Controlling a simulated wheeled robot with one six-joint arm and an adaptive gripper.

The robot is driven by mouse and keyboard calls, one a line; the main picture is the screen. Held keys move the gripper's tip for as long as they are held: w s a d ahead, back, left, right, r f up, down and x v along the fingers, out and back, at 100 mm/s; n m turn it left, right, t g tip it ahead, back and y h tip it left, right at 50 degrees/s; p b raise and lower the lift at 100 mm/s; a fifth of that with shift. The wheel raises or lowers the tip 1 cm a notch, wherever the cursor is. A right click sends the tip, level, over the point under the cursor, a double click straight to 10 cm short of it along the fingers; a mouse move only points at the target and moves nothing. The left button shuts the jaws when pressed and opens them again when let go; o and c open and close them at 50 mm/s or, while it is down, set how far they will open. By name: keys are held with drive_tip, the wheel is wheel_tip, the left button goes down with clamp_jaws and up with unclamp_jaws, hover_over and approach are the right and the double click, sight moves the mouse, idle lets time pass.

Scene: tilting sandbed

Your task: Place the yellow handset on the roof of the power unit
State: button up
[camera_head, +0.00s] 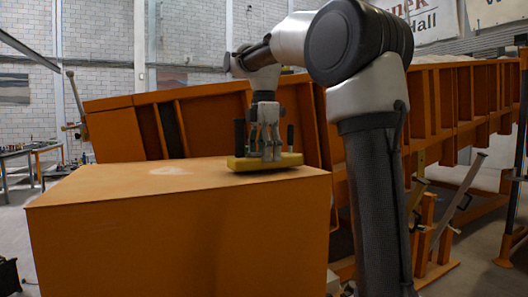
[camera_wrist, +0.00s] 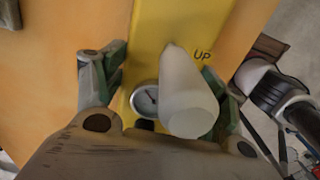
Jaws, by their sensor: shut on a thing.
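The yellow handset (camera_head: 240,163) is a flat bar lying level over the roof of the orange power unit (camera_head: 120,190), near its back right corner. A dark shadow lies close under it; I cannot tell whether it touches the roof. My gripper (camera_head: 265,150) points down from above and is shut on the handset's middle. In the wrist view, the yellow handset (camera_wrist: 152,25) shows "UP" lettering, a round dial and a pale rounded cylinder between my gripper's fingers (camera_wrist: 160,80). The fingers hide part of it.
A long orange ribbed sandbed wall (camera_head: 200,120) stands close behind the power unit. The roof's left and front parts are clear. A workbench (camera_head: 30,155) stands far left. In the wrist view, dark gear lies on the floor at the right.

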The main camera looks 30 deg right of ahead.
drive_tip(key=shift+f, duration=0.5)
drive_tip(key=o, duration=1.4)
